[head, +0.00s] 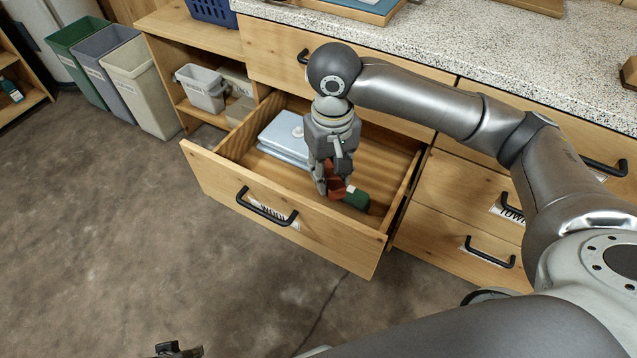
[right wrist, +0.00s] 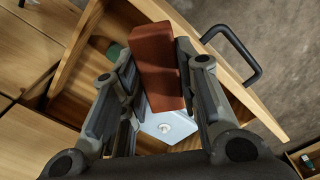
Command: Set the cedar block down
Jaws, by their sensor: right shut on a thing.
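The cedar block (head: 336,190) is a reddish-brown block. My right gripper (head: 329,180) points down into the open drawer (head: 272,222) and is shut on the block. In the right wrist view the block (right wrist: 158,65) sits between the two fingers, with much of it showing beyond them. The block is over the drawer's inside, towards its right half; I cannot tell whether it touches the drawer floor. A dark part at the bottom edge of the head view looks like my left gripper (head: 178,350); its fingers are not clear.
The drawer also holds a pale blue folded-looking item (head: 284,140) on the left and a green item (head: 356,198) close beside the block. The drawer walls stand around my gripper. A speckled counter (head: 470,55) is above, and several bins (head: 140,85) stand at left.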

